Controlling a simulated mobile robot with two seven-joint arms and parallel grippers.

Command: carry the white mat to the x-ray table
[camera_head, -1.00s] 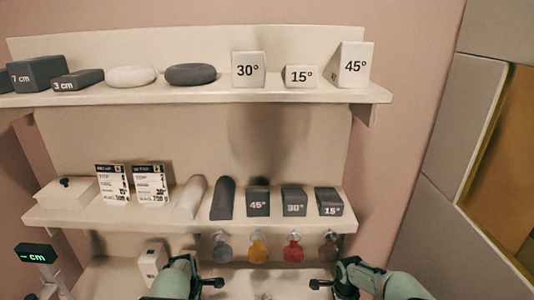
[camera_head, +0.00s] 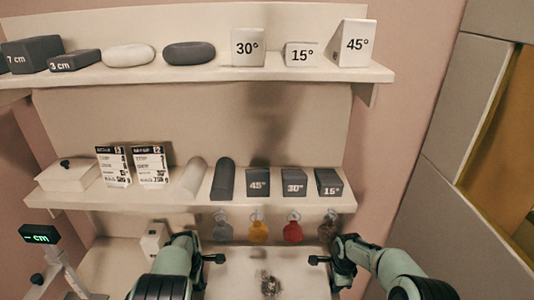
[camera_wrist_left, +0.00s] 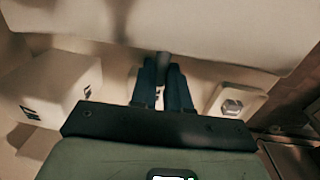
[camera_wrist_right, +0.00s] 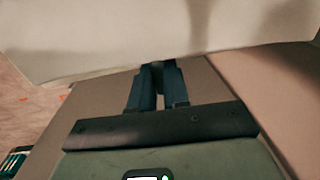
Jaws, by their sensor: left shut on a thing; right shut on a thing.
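The white mat (camera_head: 240,278) appears as a pale flat sheet between my two grippers, low in the head view. It also shows as a broad pale sheet across the top of the left wrist view (camera_wrist_left: 215,35) and of the right wrist view (camera_wrist_right: 90,45). My left gripper (camera_head: 217,259) is shut on its left side, and my right gripper (camera_head: 318,260) is shut on its right side. I cannot make out the x-ray table in any view.
The upper shelf (camera_head: 200,75) holds wedges, blocks and rings. The lower shelf (camera_head: 120,203) carries more wedges, rolls and cards, with coloured tags hanging below. A white box (camera_head: 152,240) stands near my left gripper. A stand with a green display (camera_head: 40,235) is at left.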

